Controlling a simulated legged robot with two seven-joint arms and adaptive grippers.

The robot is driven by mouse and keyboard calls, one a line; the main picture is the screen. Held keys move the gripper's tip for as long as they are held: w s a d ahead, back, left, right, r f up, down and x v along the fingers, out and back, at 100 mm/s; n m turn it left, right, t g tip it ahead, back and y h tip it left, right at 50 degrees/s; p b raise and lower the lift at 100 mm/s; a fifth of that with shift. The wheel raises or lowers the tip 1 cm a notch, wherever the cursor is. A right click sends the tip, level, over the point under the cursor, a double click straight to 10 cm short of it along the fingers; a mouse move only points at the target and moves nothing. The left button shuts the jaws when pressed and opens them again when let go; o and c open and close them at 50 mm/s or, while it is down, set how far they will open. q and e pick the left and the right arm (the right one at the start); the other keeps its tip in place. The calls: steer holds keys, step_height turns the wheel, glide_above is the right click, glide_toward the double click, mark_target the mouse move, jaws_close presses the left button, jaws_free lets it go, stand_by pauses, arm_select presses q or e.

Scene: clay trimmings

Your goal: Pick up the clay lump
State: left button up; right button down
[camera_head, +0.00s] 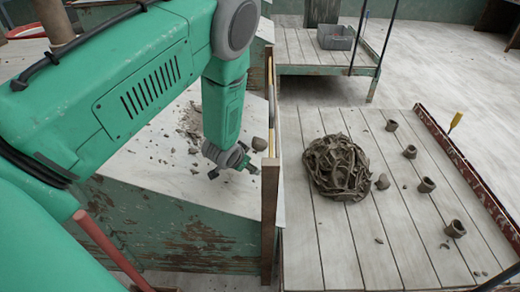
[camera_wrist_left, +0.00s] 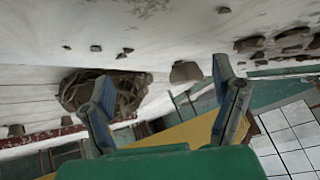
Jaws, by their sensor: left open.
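A small brown-grey clay lump (camera_head: 259,144) sits on the pale left worktop, close to its right edge board. In the left wrist view, where the worktop fills the top, the clay lump (camera_wrist_left: 186,72) shows between the fingers, beyond their tips. My left gripper (camera_head: 236,168) is low over the worktop, just left of and nearer than the lump. Its two fingers (camera_wrist_left: 164,80) are spread apart with nothing between them. It looks apart from the lump. My right gripper is in neither view.
Clay crumbs (camera_head: 190,122) lie scattered left of my gripper. A wooden edge board (camera_head: 270,205) stands along the worktop's right side. Beyond it, a plank table (camera_head: 310,245) holds a large heap of clay trimmings (camera_head: 337,167) and several small clay pieces. A grey bin (camera_head: 336,37) stands farther back.

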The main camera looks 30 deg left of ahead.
mark_target(259, 142)
arm_select(q)
steer(key=w+b, duration=0.1)
steer(key=w, duration=0.2)
steer(key=w+a+b, duration=0.1)
steer(key=w, duration=0.2)
steer(key=w+a, duration=0.1)
steer(key=w, duration=0.3)
steer(key=shift+b, duration=0.4)
steer(key=shift+w+a, duration=0.2)
steer(key=shift+w, duration=0.25)
steer(key=b+x, duration=0.2)
steer(key=x, duration=0.3)
steer(key=shift+a+b, duration=0.1)
steer(key=shift+b, duration=0.2)
steer(key=shift+r, duration=0.15)
steer(key=shift+c, duration=0.5)
steer(key=c, duration=1.3)
